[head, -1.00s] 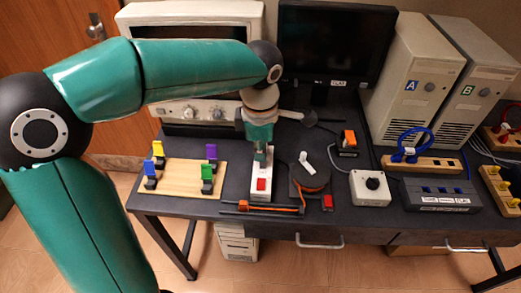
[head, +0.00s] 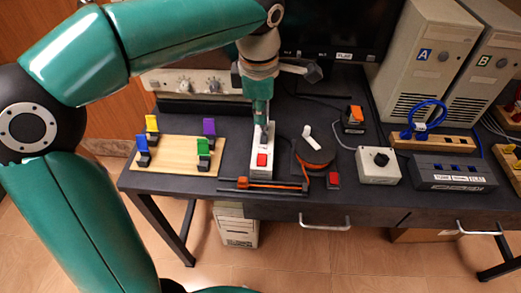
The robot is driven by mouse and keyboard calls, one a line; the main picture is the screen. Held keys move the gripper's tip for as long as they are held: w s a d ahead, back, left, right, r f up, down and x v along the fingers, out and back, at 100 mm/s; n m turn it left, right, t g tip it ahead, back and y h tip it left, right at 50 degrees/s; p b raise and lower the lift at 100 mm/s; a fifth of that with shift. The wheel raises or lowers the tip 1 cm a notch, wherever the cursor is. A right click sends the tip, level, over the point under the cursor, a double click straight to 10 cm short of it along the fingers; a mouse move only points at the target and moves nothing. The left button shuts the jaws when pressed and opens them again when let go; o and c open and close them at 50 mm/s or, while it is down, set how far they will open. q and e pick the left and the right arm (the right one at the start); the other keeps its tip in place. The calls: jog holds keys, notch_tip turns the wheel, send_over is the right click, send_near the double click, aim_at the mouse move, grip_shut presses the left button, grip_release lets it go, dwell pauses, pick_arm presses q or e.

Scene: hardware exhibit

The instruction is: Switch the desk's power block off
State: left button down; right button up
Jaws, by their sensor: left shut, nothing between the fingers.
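The power block is a long white block (head: 262,174) on the dark desk (head: 225,200), with a red rocker switch (head: 262,160) near its front end. Which way the rocker is tipped is too small to tell. My left gripper (head: 263,132) points down over the back part of the block, behind the red switch. It is shut and empty, and its tips look very close to the block's top. Whether they touch it I cannot tell. The gripper hides the rear of the block. My right gripper is out of view.
A wooden board with several coloured levers (head: 175,168) lies left of the block. An orange-topped spool (head: 314,155), a small red button (head: 333,180) and a white knob box (head: 378,166) stand to the right. A black-and-orange slider (head: 265,185) lies in front.

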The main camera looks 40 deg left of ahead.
aim_at(261, 156)
pick_arm(q)
jog(key=f, duration=0.4)
jog(key=w+f, duration=0.1)
jog(key=f, duration=0.3)
jog(key=a+f+b, duration=0.1)
jog(key=f, duration=0.3)
jog(key=shift+w+f, duration=0.15)
jog(key=shift+f, duration=0.8)
jog(key=shift+w, duration=0.1)
